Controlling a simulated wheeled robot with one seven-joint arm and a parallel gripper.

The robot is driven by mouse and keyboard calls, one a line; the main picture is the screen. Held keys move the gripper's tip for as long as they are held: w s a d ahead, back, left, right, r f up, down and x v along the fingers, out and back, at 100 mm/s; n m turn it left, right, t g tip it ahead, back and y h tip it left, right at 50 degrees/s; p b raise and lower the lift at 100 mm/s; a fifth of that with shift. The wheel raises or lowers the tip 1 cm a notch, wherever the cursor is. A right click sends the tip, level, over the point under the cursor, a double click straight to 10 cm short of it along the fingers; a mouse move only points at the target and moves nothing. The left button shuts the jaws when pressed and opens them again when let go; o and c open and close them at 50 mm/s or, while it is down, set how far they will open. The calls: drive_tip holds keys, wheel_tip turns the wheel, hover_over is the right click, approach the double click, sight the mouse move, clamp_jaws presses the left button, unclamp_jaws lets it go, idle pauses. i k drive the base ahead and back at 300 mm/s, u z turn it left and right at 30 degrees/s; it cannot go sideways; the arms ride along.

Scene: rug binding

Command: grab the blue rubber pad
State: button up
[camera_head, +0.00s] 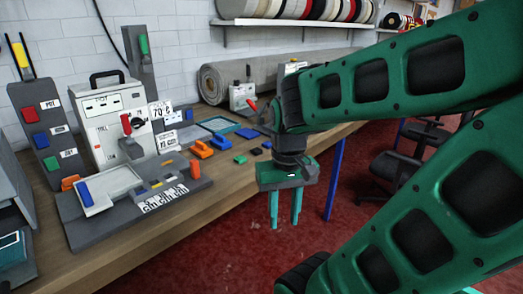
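A small dark blue block (256,151), which looks like the blue rubber pad, lies flat on the wooden workbench (225,180) near its front edge. It is small in the view and its material cannot be told. My gripper (284,222) points down to the right of it, beyond the bench's front edge and over the red floor. Its two teal fingers are apart with nothing between them. The gripper is not touching the blue block.
A white machine (110,125) on a grey base stands left. A rolled grey rug (225,80) lies behind. A chair (385,165) stands right.

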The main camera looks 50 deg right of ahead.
sight(267, 145)
drive_tip(key=u, duration=0.7)
drive_tip(key=k, duration=1.35)
drive_tip(key=z, duration=1.3)
drive_tip(key=i, duration=1.05)
